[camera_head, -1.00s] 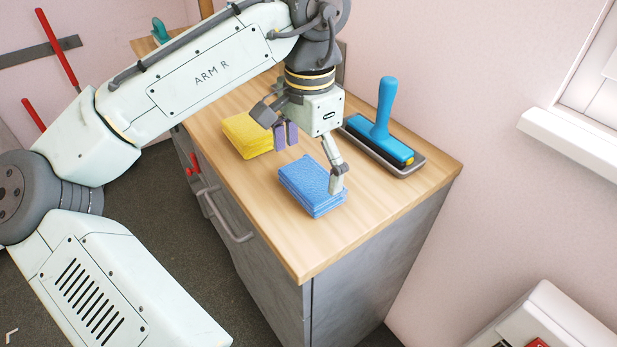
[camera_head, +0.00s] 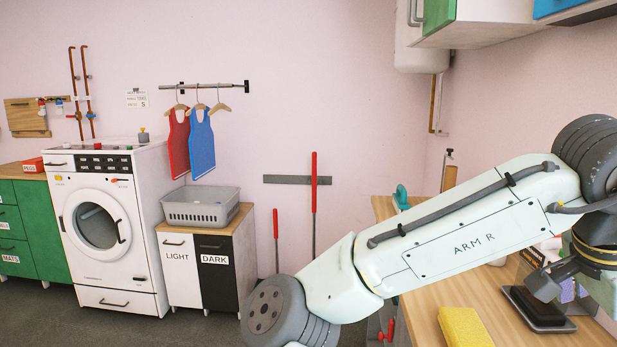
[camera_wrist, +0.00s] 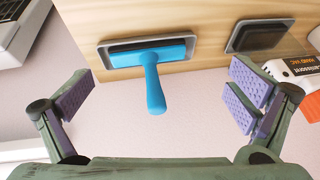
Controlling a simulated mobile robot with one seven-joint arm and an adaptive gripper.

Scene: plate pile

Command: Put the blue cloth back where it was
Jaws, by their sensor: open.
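No folded blue cloth shows in either current view. A yellow folded cloth (camera_head: 465,328) lies on the wooden counter (camera_head: 420,305) at the bottom right of the head view. My gripper (camera_wrist: 160,100) is open and empty in the wrist view, its purple-padded fingers wide apart. Its fingers (camera_head: 566,288) show partly at the right edge of the head view, by a dark pad in a tray (camera_head: 538,307). Between the fingers, the wrist view shows a blue-handled tool (camera_wrist: 153,85) on a grey tray (camera_wrist: 104,60).
A second dark pad in a tray (camera_wrist: 257,37) and a white and orange hand vac (camera_wrist: 297,72) are at the wrist view's right. Far left in the head view stand a washing machine (camera_head: 110,225), a grey basket (camera_head: 200,220) and hanging red and blue garments (camera_head: 201,142).

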